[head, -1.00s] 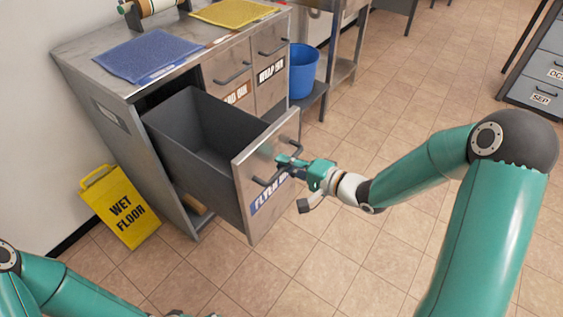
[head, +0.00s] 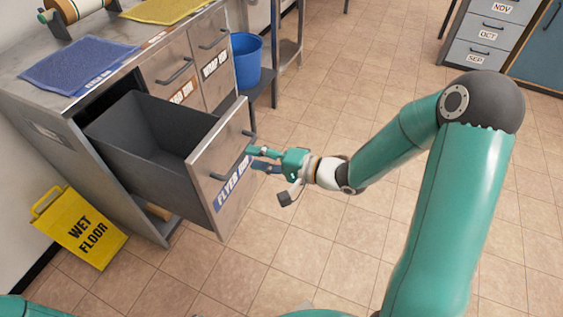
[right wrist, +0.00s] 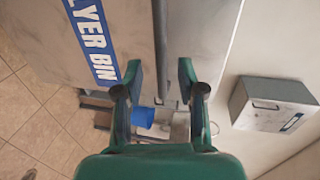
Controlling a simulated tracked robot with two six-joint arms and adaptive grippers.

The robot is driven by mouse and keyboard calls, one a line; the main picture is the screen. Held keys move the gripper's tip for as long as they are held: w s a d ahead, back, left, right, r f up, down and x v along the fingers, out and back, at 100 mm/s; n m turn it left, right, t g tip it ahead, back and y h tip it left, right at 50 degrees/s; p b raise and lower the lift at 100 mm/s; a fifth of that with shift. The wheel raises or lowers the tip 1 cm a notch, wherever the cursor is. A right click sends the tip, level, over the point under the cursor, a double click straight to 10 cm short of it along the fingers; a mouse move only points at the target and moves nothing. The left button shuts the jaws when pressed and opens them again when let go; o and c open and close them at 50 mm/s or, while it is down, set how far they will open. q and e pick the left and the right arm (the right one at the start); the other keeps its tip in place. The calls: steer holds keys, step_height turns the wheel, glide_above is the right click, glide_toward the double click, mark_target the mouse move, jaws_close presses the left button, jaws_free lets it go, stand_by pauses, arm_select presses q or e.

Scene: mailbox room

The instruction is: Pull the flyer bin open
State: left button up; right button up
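The flyer bin (head: 150,135) is a dark grey bin standing well out of the metal cabinet, with its empty inside showing. Its metal front (head: 225,160) has a blue "FLYER BIN" label (head: 230,185), which also shows in the right wrist view (right wrist: 92,42). A dark bar handle (head: 218,176) crosses the front. My right gripper (head: 257,158) is just outside the front, close to the handle. In the right wrist view its fingers (right wrist: 160,75) are spread apart, with the handle bar seen between them. I cannot tell whether either finger touches it. My left gripper is not in view.
Two closed bins (head: 180,75) sit beside the flyer bin in the cabinet (head: 45,130). A yellow wet floor sign (head: 80,228) stands left of it. A blue bucket (head: 246,60) is on a shelf behind. The tiled floor (head: 320,240) to the right is clear.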

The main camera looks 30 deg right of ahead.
steer(key=v, duration=0.7)
steer(key=shift+s, duration=0.15)
